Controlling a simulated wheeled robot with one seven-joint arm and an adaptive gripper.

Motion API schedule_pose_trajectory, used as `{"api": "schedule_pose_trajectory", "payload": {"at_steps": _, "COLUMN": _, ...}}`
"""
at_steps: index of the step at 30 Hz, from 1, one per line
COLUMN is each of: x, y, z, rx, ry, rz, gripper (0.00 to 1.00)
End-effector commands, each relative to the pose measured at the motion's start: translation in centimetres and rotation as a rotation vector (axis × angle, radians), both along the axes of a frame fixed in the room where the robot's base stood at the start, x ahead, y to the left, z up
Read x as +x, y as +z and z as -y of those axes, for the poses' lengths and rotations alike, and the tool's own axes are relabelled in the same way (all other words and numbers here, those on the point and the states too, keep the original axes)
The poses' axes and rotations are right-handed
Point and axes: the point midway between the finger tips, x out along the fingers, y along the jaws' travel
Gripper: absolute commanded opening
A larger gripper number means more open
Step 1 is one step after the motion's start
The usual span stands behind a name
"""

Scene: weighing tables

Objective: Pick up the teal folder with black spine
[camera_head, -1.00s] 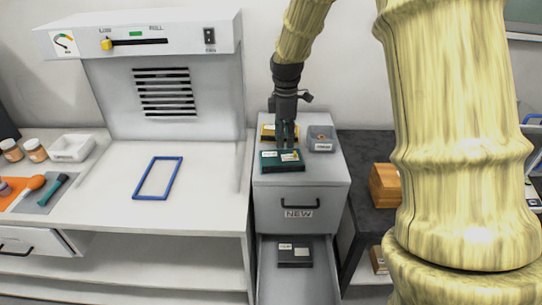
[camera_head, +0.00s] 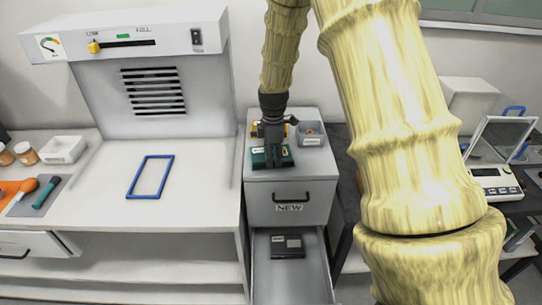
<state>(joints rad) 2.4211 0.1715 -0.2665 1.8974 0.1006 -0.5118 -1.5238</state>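The teal folder with a black spine (camera_head: 287,161) lies flat on top of the grey cabinet (camera_head: 315,166), near its front edge. Pale labels show on it. My gripper (camera_head: 272,158) points straight down at the folder, its fingertips at or just above the left-middle part of it. The fingers cover part of the folder. I cannot tell whether they are apart or closed on it.
A yellow folder (camera_head: 256,130) and a small grey tray (camera_head: 311,134) sit behind on the cabinet. Its lower drawer (camera_head: 318,275) is open, with a dark folder (camera_head: 287,246) inside. The fume hood bench (camera_head: 200,200) stands left, a balance (camera_head: 495,180) right.

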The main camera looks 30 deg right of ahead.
Motion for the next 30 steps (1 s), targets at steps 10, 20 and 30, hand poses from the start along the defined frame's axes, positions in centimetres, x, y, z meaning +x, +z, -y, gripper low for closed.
{"api": "schedule_pose_trajectory", "payload": {"at_steps": 10, "x": 0.0, "y": -1.8, "z": 0.0, "rx": 0.001, "ry": -0.001, "rz": 0.0, "gripper": 0.37}}
{"api": "schedule_pose_trajectory", "payload": {"at_steps": 20, "x": 0.0, "y": -1.8, "z": 0.1, "rx": 0.0, "ry": -0.002, "rz": 0.001, "gripper": 0.09}}
{"api": "schedule_pose_trajectory", "payload": {"at_steps": 30, "x": 0.0, "y": -1.8, "z": 0.0, "rx": 0.0, "ry": -0.002, "rz": 0.001, "gripper": 0.0}}
